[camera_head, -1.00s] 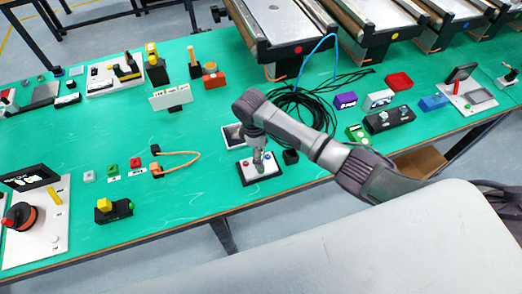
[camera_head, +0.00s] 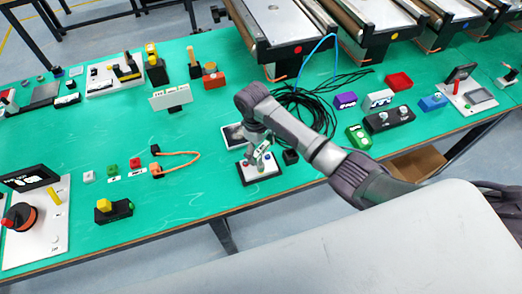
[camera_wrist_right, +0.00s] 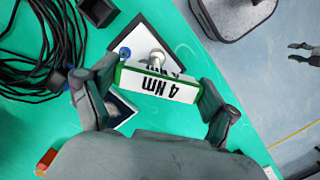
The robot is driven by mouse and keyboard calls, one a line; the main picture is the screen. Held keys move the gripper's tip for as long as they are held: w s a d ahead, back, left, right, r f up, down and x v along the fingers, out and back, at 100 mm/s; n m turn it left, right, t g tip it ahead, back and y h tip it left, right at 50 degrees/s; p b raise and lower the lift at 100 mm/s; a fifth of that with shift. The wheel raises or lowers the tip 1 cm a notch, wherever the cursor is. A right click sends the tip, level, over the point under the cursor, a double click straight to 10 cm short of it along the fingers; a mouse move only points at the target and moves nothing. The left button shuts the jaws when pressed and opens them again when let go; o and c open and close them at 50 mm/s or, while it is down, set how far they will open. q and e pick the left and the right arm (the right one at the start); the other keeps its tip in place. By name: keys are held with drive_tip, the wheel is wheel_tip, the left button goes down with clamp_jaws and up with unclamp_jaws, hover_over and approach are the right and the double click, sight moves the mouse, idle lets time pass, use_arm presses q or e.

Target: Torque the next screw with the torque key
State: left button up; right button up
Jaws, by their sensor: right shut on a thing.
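My right gripper (camera_head: 260,158) is above the small white screw plate on a black base (camera_head: 263,172), close to the table's front edge. It is shut on the torque key (camera_wrist_right: 159,84), a white block with green edges marked "4 Nm". In the right wrist view the key lies between both fingers. A silver screw head (camera_wrist_right: 156,57) shows just beyond the key, and a blue dot (camera_wrist_right: 125,52) sits beside it on the white plate (camera_wrist_right: 133,45). The key hides part of the plate, and I cannot tell whether its tip touches a screw. My left gripper is not in view.
A black cable coil (camera_head: 300,108) and a small black block (camera_head: 290,157) lie close by. A green block (camera_head: 358,136), a purple block (camera_head: 345,100) and a black holder (camera_head: 389,119) stand to the right.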

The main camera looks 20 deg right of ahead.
drive_tip(key=n, duration=0.3)
drive_tip(key=shift+r, duration=0.1)
drive_tip(key=n, duration=0.4)
drive_tip(key=shift+w+t+h, duration=0.1)
drive_tip(key=shift+t+h, duration=0.2)
drive_tip(key=shift+t, duration=0.1)
drive_tip(key=n, duration=0.5)
drive_tip(key=shift+n+t, duration=0.4)
drive_tip(key=n, duration=0.5)
drive_tip(key=shift+n+t, duration=0.4)
drive_tip(key=n, duration=0.4)
